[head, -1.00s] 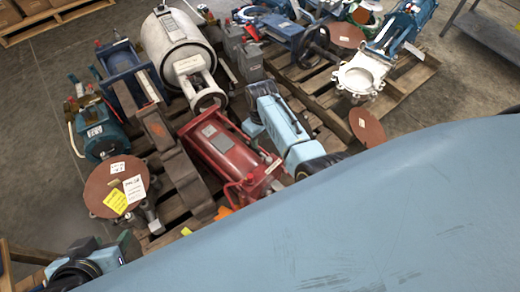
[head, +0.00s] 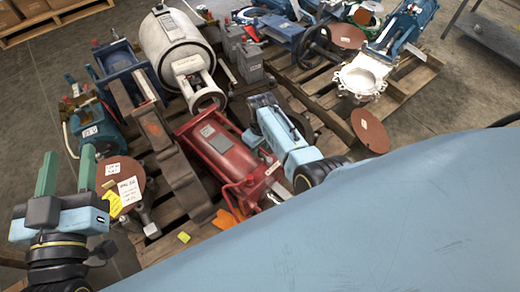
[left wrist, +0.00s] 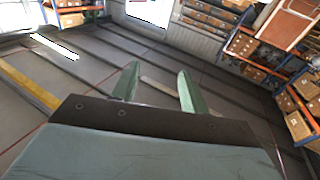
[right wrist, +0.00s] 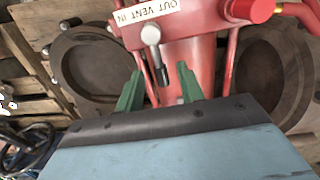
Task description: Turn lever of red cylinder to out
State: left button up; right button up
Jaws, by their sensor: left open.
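The red cylinder (head: 212,142) lies on the pallet in the middle of the head view. In the right wrist view its lever (right wrist: 161,72) has a pale pivot and a dark handle. The lever points down the picture, slightly right, away from the upside-down "OUT VENT IN" label (right wrist: 150,10); OUT is at the right. My right gripper (right wrist: 160,78) is open, with the lever handle between its green fingers, apparently untouched.
A brown slotted part (head: 178,165) lies close left of the red cylinder. A white tank (head: 172,40) stands behind it. A round brown plate (head: 112,178) with tags is near my left gripper. A second pallet (head: 410,85) is at the right. Open floor (head: 35,110) lies left.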

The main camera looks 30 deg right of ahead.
pick_arm(q)
jog(key=shift+s+d+r+t+h, duration=0.15)
jog(key=shift+r+t, duration=0.15)
jog(key=shift+r, duration=0.2)
jog(key=shift+r+t+h, duration=0.1)
jog(key=shift+r+t, duration=0.2)
jog(key=shift+r, duration=0.15)
jog(key=shift+s+d+r+t+h, duration=0.15)
jog(key=shift+r+t, duration=0.15)
jog(key=shift+r, duration=0.2)
pick_arm(e)
jog(key=shift+f, duration=0.5)
pick_arm(q)
jog(key=shift+a, duration=0.1)
pick_arm(e)
jog(key=shift+c, duration=0.5)
grip_shut()
